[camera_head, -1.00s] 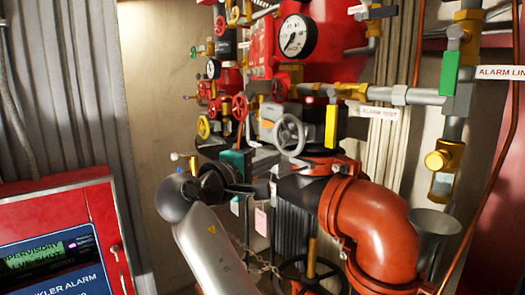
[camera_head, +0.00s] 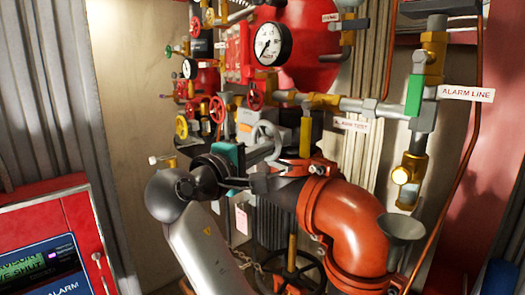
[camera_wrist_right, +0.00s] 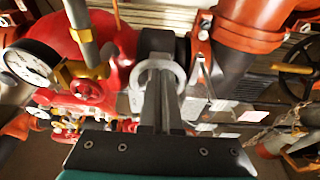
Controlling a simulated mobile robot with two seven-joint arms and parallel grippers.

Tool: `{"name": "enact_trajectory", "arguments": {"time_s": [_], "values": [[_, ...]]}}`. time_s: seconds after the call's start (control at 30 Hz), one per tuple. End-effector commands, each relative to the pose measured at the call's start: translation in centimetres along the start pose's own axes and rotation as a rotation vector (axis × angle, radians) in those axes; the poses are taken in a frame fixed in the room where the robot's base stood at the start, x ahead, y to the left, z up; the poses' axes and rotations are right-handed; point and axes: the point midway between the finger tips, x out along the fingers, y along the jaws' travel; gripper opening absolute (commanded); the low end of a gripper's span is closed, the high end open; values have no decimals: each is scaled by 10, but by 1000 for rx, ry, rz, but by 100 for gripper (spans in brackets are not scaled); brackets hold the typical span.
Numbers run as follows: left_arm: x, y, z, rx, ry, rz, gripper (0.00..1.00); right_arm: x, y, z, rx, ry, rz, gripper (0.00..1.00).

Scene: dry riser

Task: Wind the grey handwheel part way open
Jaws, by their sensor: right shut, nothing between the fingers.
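The grey handwheel (camera_head: 265,136) is a small ring-rimmed wheel on the red valve assembly, centre of the head view. Its rim also shows in the right wrist view (camera_wrist_right: 178,70), directly beyond my fingertips. My right gripper (camera_head: 268,152) is shut and empty, its fingers reaching to the lower part of the wheel. In the right wrist view the closed fingers (camera_wrist_right: 160,82) overlap the ring; I cannot tell whether they touch the rim or pass inside it. The fingers partly hide the wheel. My left gripper is out of view.
An orange pipe elbow (camera_head: 350,222) lies right of and below the wheel. A pressure gauge (camera_head: 272,44) is above. A red alarm panel (camera_head: 80,215) is at lower left. A black handwheel (camera_head: 290,272) is below.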

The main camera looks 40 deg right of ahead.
Motion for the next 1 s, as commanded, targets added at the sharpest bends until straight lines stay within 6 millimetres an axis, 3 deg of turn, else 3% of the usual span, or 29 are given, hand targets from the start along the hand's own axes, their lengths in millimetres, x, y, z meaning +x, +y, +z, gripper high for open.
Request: {"name": "enact_trajectory", "arguments": {"time_s": [1.0], "values": [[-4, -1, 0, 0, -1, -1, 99, 14, 2, 4, 0, -1, 1, 0]]}}
